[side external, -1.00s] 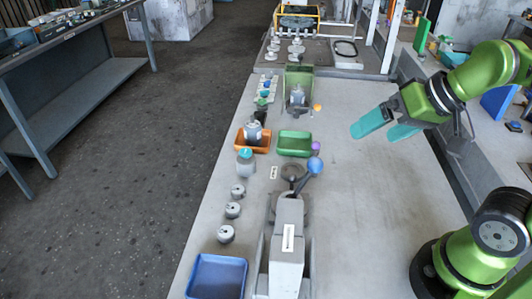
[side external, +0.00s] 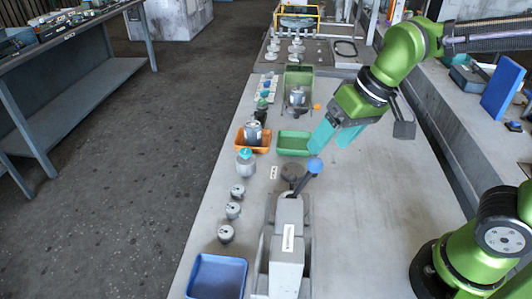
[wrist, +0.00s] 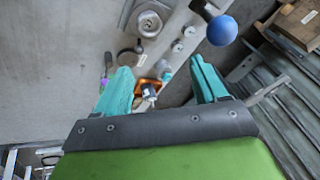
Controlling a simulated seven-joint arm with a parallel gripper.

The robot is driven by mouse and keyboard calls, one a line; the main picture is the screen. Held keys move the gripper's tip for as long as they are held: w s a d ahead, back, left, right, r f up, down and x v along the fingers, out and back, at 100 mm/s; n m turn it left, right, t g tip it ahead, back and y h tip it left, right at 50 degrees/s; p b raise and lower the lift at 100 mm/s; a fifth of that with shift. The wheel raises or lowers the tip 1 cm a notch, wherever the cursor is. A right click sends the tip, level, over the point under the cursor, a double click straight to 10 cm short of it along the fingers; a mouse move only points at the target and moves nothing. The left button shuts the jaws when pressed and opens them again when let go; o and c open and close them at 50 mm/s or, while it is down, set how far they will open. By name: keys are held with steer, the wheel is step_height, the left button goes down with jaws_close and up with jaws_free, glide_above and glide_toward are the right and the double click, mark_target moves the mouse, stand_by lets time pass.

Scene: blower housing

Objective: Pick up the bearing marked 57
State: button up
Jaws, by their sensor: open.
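Three small grey round parts that look like bearings stand in a row on the bench left of the press in the side view: a far one (side external: 238,191), a middle one (side external: 232,210) and a near one (side external: 226,234). Their markings are too small to read, so I cannot tell which is 57. Two such parts show small in the wrist view, an upper one (wrist: 189,31) and a lower one (wrist: 177,46). My gripper (side external: 334,141) is open and empty, above the bench to the right of the row and apart from it. Its teal fingers also show in the wrist view (wrist: 160,68).
The grey press (side external: 288,245) has a lever with a blue ball (side external: 315,165) just below my gripper. A green tray (side external: 293,144), an orange tray (side external: 244,147) holding a motor, a teal-topped jar (side external: 245,163) and a blue bin (side external: 218,276) stand nearby.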

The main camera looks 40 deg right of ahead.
steer(key=w+a+f+n+g, duration=0.3)
steer(key=w+a, duration=0.3)
steer(key=a, duration=0.3)
steer(key=n+g+h, duration=0.1)
steer(key=h, duration=0.2)
glide_above(225, 231)
step_height(225, 231, down, 13)
steer(key=shift+f, duration=3.1)
